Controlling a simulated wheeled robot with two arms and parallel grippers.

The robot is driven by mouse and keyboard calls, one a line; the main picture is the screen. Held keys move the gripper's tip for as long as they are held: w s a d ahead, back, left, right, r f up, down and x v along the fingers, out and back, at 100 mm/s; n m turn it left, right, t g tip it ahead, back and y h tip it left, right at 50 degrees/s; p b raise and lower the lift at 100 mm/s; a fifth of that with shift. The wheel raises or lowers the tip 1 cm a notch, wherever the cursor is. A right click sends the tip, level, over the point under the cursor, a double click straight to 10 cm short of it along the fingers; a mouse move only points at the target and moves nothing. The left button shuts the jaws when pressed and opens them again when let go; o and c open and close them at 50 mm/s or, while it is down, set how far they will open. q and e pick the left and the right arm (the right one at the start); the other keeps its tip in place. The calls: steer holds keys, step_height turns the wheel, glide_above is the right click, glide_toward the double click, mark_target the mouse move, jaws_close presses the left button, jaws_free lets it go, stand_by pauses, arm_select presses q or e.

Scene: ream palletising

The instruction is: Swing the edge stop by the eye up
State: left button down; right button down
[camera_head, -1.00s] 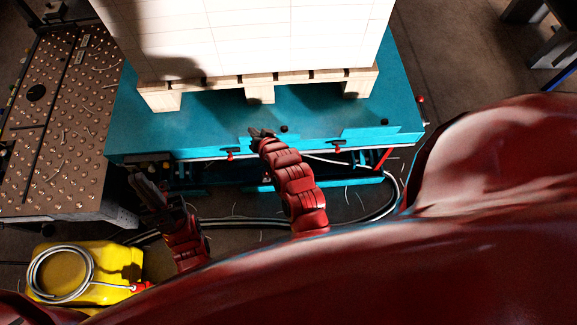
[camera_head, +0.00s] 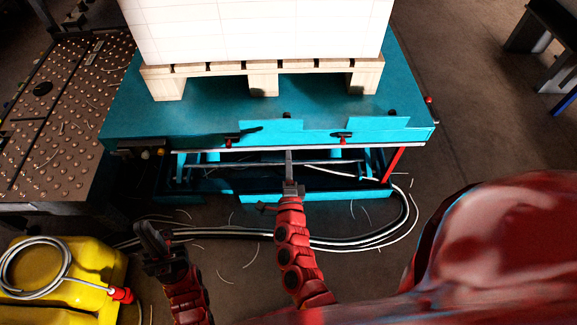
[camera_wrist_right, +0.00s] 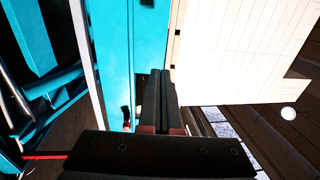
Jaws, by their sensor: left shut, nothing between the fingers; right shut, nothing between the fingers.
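A teal lift table (camera_head: 200,120) carries a pallet. Two teal edge stops show along its front edge, a left one (camera_head: 270,132) and a right one (camera_head: 378,129). Each has a small red-and-black catch near its left end; I cannot tell how far either plate is swung. I cannot make out the eye for certain. My right gripper (camera_head: 289,158) is shut and empty, just in front of and below the left stop. In the right wrist view its shut fingers (camera_wrist_right: 160,98) point along the teal surface. My left gripper (camera_head: 145,235) is shut and empty, low at the left.
A wooden pallet (camera_head: 262,83) with a white stack (camera_head: 260,30) stands on the table. A studded metal platform (camera_head: 60,120) is at the left. A yellow container (camera_head: 90,265) with a coiled hose is at the lower left. Hoses (camera_head: 330,240) lie on the floor in front.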

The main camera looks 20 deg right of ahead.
mark_target(287, 122)
steer(key=x, duration=0.9)
steer(key=shift+w, duration=0.3)
steer(key=shift+w+d+r+g+p, duration=0.3)
steer(key=shift+w+r+p, duration=0.15)
steer(key=shift+p, duration=0.35)
steer(key=shift+a+f, duration=0.1)
